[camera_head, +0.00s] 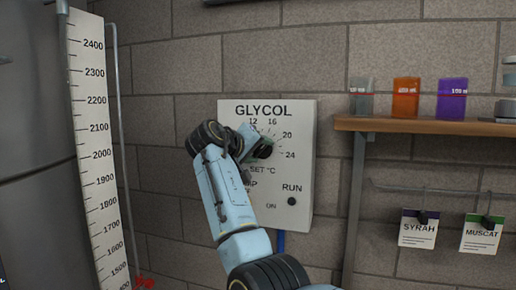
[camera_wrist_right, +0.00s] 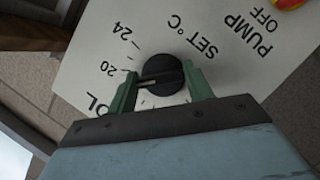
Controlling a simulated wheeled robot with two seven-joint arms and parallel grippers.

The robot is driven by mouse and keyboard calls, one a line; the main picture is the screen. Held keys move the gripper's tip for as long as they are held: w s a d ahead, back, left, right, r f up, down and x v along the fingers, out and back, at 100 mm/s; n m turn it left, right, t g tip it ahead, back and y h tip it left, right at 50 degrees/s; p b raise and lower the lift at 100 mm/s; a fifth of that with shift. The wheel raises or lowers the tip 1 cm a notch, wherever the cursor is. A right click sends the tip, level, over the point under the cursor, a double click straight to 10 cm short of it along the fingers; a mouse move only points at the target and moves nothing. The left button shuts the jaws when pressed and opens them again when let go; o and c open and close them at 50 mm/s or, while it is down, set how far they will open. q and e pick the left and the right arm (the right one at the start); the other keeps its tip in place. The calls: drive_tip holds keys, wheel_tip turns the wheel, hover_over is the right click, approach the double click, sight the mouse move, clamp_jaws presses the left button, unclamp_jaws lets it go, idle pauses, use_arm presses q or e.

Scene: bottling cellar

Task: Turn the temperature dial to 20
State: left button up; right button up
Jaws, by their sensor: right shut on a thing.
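The temperature dial is a round black knob (camera_wrist_right: 162,74) on the white GLYCOL panel (camera_head: 303,140), with printed numbers from 12 to 24 around it. My right gripper (camera_head: 262,146) is at the dial, and in the head view it hides most of the knob. In the right wrist view its green fingers (camera_wrist_right: 160,78) are shut on the knob, one on each side. The knob's pale pointer line lies toward the left, close to the 20 mark and seemingly a little on its lower-number side. My left gripper is not in view.
Below the dial are a pump switch area, partly hidden by my arm, and a dark RUN spot (camera_head: 292,201). A wooden shelf (camera_head: 430,127) with coloured beakers is at right, tags hanging below. A tall measuring scale (camera_head: 98,150) stands at left.

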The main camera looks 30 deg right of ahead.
drive_tip(key=shift+m+t+y, duration=0.4)
drive_tip(key=shift+m+y, duration=0.2)
drive_tip(key=shift+m, duration=0.6)
drive_tip(key=o, duration=1)
drive_tip(key=b+v, duration=0.2)
drive_tip(key=v, duration=1.1)
drive_tip(key=shift+s+a+r+b, duration=0.1)
drive_tip(key=shift+s+r+b, duration=0.05)
drive_tip(key=shift+s+b, duration=0.15)
